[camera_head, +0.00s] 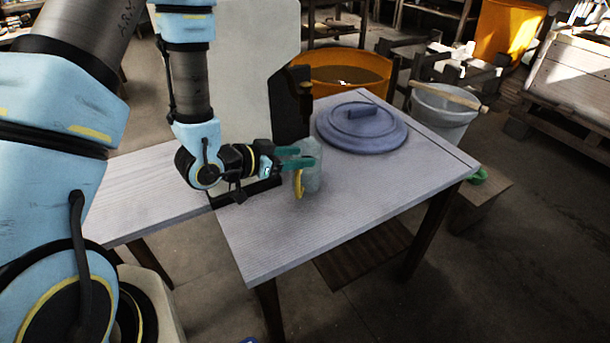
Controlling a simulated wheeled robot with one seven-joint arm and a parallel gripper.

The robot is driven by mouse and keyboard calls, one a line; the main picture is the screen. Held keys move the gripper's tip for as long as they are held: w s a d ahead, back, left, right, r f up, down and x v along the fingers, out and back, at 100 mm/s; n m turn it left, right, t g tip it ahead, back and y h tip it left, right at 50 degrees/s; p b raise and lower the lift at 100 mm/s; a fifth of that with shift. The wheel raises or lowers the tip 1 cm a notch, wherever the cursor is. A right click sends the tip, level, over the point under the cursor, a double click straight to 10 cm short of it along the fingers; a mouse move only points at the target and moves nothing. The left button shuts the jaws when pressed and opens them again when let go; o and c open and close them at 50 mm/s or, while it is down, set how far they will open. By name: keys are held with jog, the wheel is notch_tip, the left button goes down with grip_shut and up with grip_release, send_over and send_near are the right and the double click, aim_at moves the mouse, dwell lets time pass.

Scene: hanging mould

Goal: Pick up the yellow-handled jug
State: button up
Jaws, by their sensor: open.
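The jug (313,178) is a pale grey-green upright vessel with a yellow handle (299,183) on its left front side. It stands on the light wooden table (285,232), near the table's middle. My gripper (303,157) has teal fingers and reaches in from the left, level with the jug's upper part. The fingers are open, one to each side of the jug's upper body. I cannot tell whether they touch it.
A round blue-grey lid (380,138) lies on the table behind and right of the jug. A dark upright frame with a pale panel (255,45) stands behind my gripper. An orange tub (345,72) and a grey bucket (440,125) are beyond the table. The table's front right is clear.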

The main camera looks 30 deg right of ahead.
aim_at(320, 155)
jog(key=p+x, duration=0.1)
jog(key=x, duration=0.4)
jog(key=shift+d+f+p, duration=0.2)
jog(key=shift+d+p, duration=0.1)
jog(key=shift+p, duration=0.05)
grip_shut()
dwell(1.2)
